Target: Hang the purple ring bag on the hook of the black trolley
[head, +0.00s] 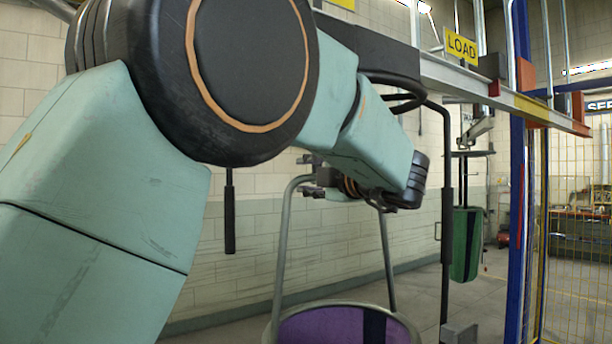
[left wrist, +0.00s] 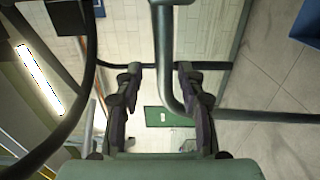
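The purple ring bag (head: 335,326) is low in the head view, cut off by the bottom edge. Its grey tube handle (head: 282,245) rises from the rim to my left gripper (head: 310,178). In the left wrist view a grey tube (left wrist: 163,45) passes between the two spread fingers of my left gripper (left wrist: 158,70). A gap shows beside the tube, so the fingers look open around it. The black trolley (head: 385,52) is on the rail, partly hidden by my left arm. A black curved bar (head: 405,98) under it leads to a long upright. My right gripper is out of view.
A light rail (head: 450,78) runs to the right under a yellow LOAD sign (head: 460,46). A green bag (head: 465,245) hangs farther back. A blue post (head: 517,200) and yellow mesh stand at the right. A black bar (head: 230,210) hangs behind my arm.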

